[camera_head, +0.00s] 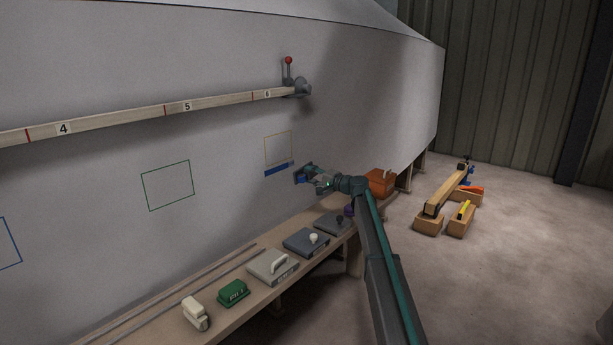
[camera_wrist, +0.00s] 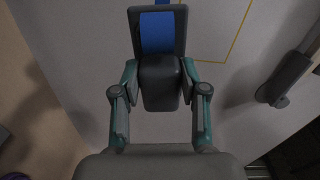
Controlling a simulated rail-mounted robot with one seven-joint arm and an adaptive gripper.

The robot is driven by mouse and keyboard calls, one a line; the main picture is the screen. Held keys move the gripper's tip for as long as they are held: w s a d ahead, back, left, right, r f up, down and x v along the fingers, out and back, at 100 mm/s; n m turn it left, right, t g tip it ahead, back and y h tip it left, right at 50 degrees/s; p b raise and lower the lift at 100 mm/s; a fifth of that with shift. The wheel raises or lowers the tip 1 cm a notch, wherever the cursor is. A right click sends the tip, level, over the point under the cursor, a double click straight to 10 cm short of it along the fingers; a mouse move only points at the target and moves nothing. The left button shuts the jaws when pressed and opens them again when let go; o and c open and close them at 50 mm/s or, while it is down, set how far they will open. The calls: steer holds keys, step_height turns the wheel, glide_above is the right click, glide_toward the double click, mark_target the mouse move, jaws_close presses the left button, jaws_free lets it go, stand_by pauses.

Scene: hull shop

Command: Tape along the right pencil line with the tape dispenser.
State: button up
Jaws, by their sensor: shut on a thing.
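My gripper (camera_head: 312,178) is shut on the tape dispenser (camera_head: 302,175), close to the pale hull wall. In the wrist view my gripper (camera_wrist: 160,100) has both fingers on the dark body of the tape dispenser (camera_wrist: 160,85), and its blue tape shows on top. The thin yellowish outline (camera_head: 278,134) is on the hull, left of and above the dispenser. A blue tape strip (camera_head: 279,170) lies along its lower edge. A corner of the outline (camera_wrist: 234,57) also shows right of the dispenser in the wrist view. Whether the dispenser touches the wall cannot be told.
A bench (camera_head: 225,322) below carries several tools, including a grey float (camera_head: 272,268) and a green block (camera_head: 233,293). An orange box (camera_head: 381,182) stands at its far end. A numbered batten (camera_head: 140,118) crosses the hull above. A green outline (camera_head: 167,186) is further left.

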steer(key=shift+s+d, duration=0.1)
steer(key=shift+v, duration=1.95)
steer(key=shift+r, duration=0.1)
